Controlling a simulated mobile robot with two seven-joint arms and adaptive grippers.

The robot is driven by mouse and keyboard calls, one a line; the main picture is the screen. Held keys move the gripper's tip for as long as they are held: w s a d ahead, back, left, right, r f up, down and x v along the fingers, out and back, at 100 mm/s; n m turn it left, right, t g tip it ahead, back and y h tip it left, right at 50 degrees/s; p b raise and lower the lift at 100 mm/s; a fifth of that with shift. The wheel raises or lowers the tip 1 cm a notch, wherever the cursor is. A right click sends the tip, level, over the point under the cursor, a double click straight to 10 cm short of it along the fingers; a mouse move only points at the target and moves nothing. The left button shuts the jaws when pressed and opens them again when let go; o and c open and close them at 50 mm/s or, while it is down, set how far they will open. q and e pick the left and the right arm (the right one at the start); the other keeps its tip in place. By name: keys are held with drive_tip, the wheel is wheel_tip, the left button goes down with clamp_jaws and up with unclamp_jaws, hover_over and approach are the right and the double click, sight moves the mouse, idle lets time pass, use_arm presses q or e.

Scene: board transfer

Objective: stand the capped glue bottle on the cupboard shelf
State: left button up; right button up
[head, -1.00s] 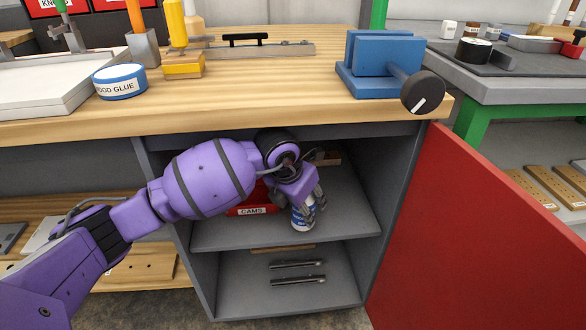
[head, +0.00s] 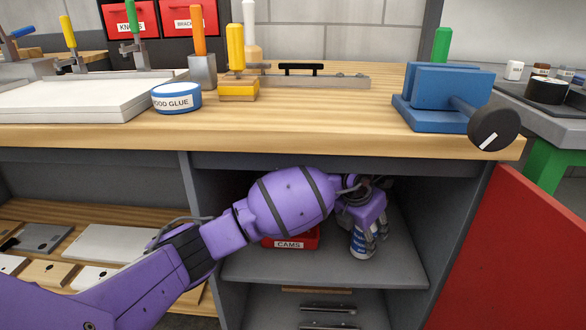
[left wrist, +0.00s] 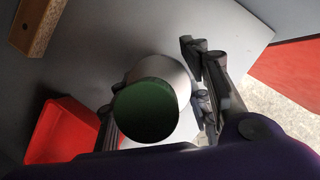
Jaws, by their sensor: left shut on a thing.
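The glue bottle is white with a blue label (head: 361,242) and stands about upright inside the cupboard, over the shelf (head: 262,269). My left gripper (head: 368,232) reaches in from the left and is shut on the bottle. In the left wrist view the bottle's dark green cap (left wrist: 148,112) sits between the fingers, with the grey shelf (left wrist: 100,50) below. I cannot tell if the bottle's base touches the shelf. My right gripper is not in view.
A red bin labelled CAMS (head: 290,242) stands on the shelf left of the bottle. A wooden block (left wrist: 38,24) shows in the left wrist view. The red cupboard door (head: 515,260) is open at right. The worktop (head: 330,130) overhangs the cupboard. Shelf space in front of the bottle is clear.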

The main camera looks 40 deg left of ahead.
use_arm(q)
drive_tip(key=o, duration=1.4)
drive_tip(key=shift+c, duration=0.2)
drive_tip(key=shift+o, duration=0.9)
drive_tip(key=shift+w, duration=0.1)
drive_tip(key=shift+r, duration=0.2)
drive_tip(key=shift+s+a+r+p, duration=0.1)
drive_tip(key=shift+s+r+p, duration=0.45)
drive_tip(key=shift+r+p, duration=0.15)
drive_tip(key=s+p, duration=0.1)
drive_tip(key=s, duration=0.2)
drive_tip(key=s+a+p, duration=0.1)
drive_tip(key=s, duration=0.2)
drive_tip(key=s+a+p, duration=0.1)
drive_tip(key=s, duration=0.3)
drive_tip(key=shift+f, duration=0.2)
drive_tip(key=shift+s, duration=0.65)
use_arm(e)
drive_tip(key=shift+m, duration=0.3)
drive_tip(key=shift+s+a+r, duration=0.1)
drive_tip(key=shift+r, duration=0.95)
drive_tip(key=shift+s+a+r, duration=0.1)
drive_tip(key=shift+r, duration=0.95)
use_arm(q)
drive_tip(key=shift+f, duration=0.1)
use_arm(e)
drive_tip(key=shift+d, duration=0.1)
